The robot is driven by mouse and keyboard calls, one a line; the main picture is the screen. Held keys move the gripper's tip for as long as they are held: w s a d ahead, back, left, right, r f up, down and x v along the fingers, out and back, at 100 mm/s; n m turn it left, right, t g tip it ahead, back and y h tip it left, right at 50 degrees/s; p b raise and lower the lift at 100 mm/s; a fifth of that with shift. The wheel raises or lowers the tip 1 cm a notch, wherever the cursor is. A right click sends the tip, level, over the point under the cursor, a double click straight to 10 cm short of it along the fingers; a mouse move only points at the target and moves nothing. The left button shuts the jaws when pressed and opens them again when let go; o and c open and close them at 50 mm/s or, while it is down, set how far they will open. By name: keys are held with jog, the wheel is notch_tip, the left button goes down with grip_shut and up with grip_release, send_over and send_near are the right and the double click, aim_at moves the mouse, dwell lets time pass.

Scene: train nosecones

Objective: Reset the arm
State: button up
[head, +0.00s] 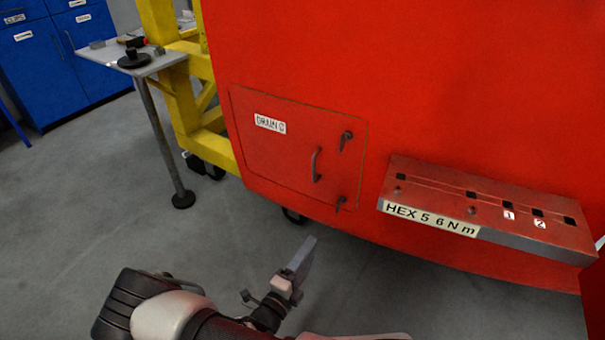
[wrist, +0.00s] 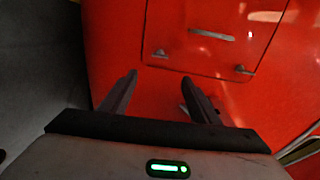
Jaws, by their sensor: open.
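My gripper (head: 303,262) is at the bottom middle of the head view, in front of and below the red nosecone (head: 420,80). In the wrist view its two fingers (wrist: 160,92) stand apart with nothing between them. The access door (head: 270,160), labelled "DRAIN C", appears closed on the red face. It has a bar handle (head: 317,165) and two dark latches, an upper one (head: 346,138) and a lower one (head: 341,202). The door (wrist: 215,40) also shows in the wrist view, beyond the fingertips.
A red ledge (head: 490,200) labelled "HEX 5 6 Nm" with several square holes juts out at right. A yellow wheeled frame (head: 185,80) stands at left. A small grey table (head: 110,55) holds dark parts. Blue cabinets (head: 45,70) stand behind. Floor at left is clear.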

jog(key=s+d+r+m+g+y, duration=0.1)
jog(key=s+d+r+m+g, duration=0.3)
jog(key=r+m, duration=0.55)
jog(key=s+d+r+m+g+y, duration=0.1)
jog(key=s+d+r+m+g, duration=0.15)
jog(key=r+m+g, duration=0.7)
jog(key=s+d+r+m+g+y, duration=0.1)
jog(key=s+d+r+m+g, duration=0.3)
jog(key=m, duration=0.9)
jog(key=s+r+m+t+y, duration=0.3)
jog(key=r+m+t, duration=0.1)
jog(key=r+m, duration=0.4)
jog(key=s+r+m+t+y, duration=0.4)
jog(key=r+m, duration=0.3)
jog(key=r, duration=0.1)
notch_tip(320, 180, up, 18)
jog(key=p, duration=1.8)
jog(key=shift+w+r+m, duration=0.15)
jog(key=shift+r+m, duration=0.1)
jog(key=shift+m, duration=0.15)
